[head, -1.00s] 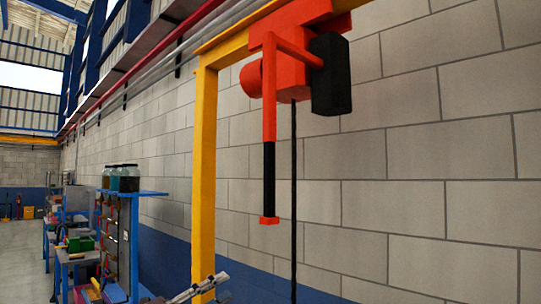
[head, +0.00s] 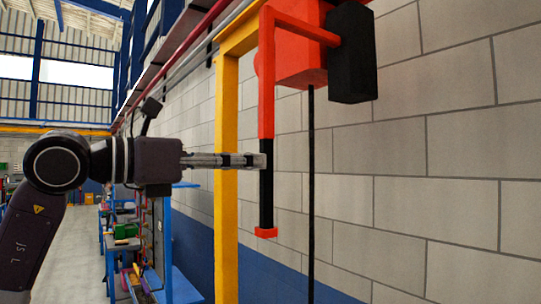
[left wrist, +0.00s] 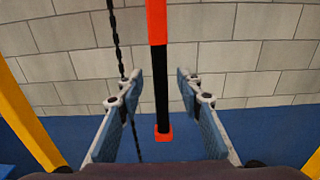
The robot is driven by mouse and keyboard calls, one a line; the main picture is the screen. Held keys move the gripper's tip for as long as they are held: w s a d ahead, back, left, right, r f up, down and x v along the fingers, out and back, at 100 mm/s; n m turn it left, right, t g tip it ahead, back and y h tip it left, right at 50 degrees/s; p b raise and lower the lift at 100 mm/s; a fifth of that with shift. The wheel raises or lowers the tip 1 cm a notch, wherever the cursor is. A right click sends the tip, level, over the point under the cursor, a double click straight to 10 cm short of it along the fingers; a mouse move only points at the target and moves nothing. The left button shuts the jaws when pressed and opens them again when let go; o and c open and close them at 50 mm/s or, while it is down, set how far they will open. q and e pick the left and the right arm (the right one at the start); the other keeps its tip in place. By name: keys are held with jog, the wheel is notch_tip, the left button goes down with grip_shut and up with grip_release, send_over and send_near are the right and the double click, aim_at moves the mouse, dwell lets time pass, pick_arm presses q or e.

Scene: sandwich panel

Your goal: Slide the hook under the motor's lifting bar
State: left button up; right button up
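The hoist (head: 300,50) is an orange-red body with a black box on its right. A control arm hangs from it, with a black grip (head: 266,200) and a red end piece (head: 266,233). My left gripper (head: 262,160) reaches in from the left, level with the black grip. In the left wrist view my left gripper (left wrist: 159,76) is open. The black grip (left wrist: 162,90) shows in the gap between its fingers, apart from both. A dark chain (head: 311,180) hangs right of the grip. The hook, the motor and its lifting bar are not in view. My right gripper is not in view.
A yellow post (head: 226,190) stands left of the hoist. The block wall (head: 400,200) is behind. Blue shelving (head: 160,240) with tools stands farther back at lower left. The aisle floor (head: 80,270) is clear in the part that shows.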

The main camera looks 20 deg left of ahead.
pick_arm(q)
jog(key=p+x, duration=0.2)
jog(key=x, duration=0.3)
grip_shut()
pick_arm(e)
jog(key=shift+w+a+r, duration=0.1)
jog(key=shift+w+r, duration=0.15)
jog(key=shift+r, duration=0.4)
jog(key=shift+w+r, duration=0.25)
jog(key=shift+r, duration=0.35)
